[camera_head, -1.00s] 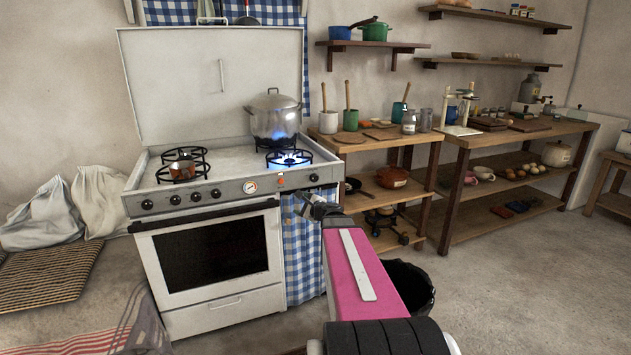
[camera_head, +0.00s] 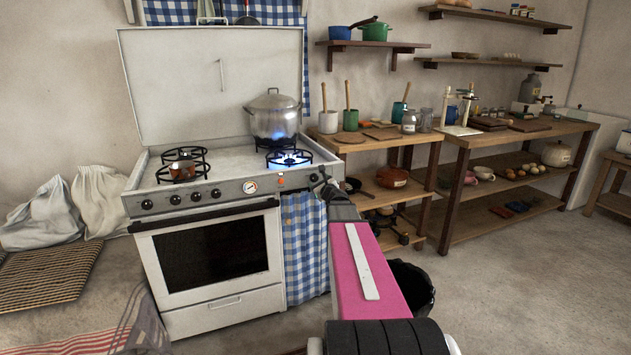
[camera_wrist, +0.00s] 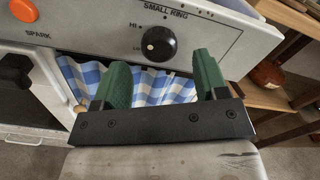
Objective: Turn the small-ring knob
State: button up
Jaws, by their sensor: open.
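The small-ring knob (camera_wrist: 159,44) is round and black with a pale dot, on the stove's grey front panel (camera_wrist: 205,38) under the label "SMALL RING". In the wrist view, the green fingers of my gripper (camera_wrist: 164,82) are open and empty, below the knob and apart from it. The knob lies roughly between the fingers' lines, nearer the left one. In the head view, my gripper (camera_head: 328,184) is at the right end of the stove's (camera_head: 215,250) front panel, and the arm hides part of that area. A blue flame burns on the ring (camera_head: 289,157) at the front right.
An orange spark button (camera_wrist: 23,10) is left of the knob. A blue checked curtain (camera_head: 304,245) hangs below the panel. Wooden shelving (camera_head: 385,196) stands close to the right.

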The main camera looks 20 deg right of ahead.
aim_at(315, 179)
jog(key=w, duration=0.4)
jog(key=shift+a, duration=0.1)
jog(key=shift+s, duration=0.1)
jog(key=c, duration=0.9)
jog(key=shift+c, duration=0.2)
